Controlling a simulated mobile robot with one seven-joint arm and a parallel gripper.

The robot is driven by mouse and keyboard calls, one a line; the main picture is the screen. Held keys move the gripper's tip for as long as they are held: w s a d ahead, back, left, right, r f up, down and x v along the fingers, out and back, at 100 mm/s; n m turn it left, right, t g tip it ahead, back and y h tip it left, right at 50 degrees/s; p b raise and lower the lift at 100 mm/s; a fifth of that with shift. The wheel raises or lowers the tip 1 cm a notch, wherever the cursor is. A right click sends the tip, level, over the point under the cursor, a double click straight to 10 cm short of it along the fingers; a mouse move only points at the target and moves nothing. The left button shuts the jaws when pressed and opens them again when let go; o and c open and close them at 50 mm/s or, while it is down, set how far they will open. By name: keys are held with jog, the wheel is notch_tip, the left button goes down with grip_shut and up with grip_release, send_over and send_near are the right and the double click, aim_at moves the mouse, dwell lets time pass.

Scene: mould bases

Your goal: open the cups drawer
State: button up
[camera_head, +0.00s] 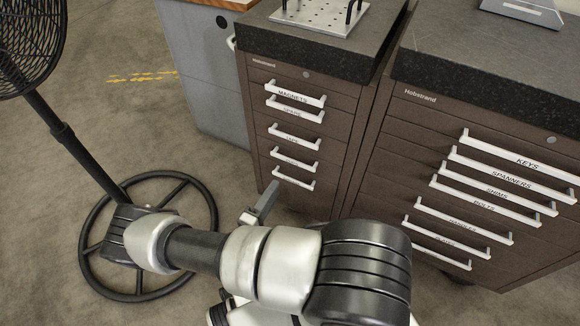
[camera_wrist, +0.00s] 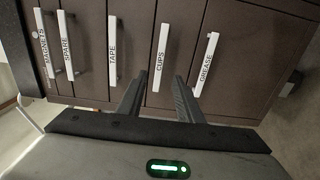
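The cups drawer is the fourth one down in the narrow brown cabinet. Its white bar handle (camera_head: 295,161) shows in the head view, and the handle labelled CUPS (camera_wrist: 160,58) shows turned on its side in the wrist view. The drawer front looks flush with its neighbours. My gripper (camera_head: 268,196) is in front of the lower drawers. In the wrist view my gripper (camera_wrist: 158,90) is open, with one finger on each side of the line of the cups handle.
The tape handle (camera_wrist: 113,48) and grease handle (camera_wrist: 206,64) lie on either side of the cups handle. A wider brown cabinet (camera_head: 390,150) stands to the right. A black fan (camera_head: 75,145) with a ring base stands left. Some floor (camera_head: 190,150) between fan and cabinet is clear.

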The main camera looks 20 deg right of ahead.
aim_at(292, 163)
jog(key=b+x, duration=0.1)
jog(key=x, duration=1.1)
jog(key=shift+w+d+b, duration=0.1)
jog(key=shift+d+b, duration=0.05)
jog(key=shift+b, duration=0.2)
grip_shut()
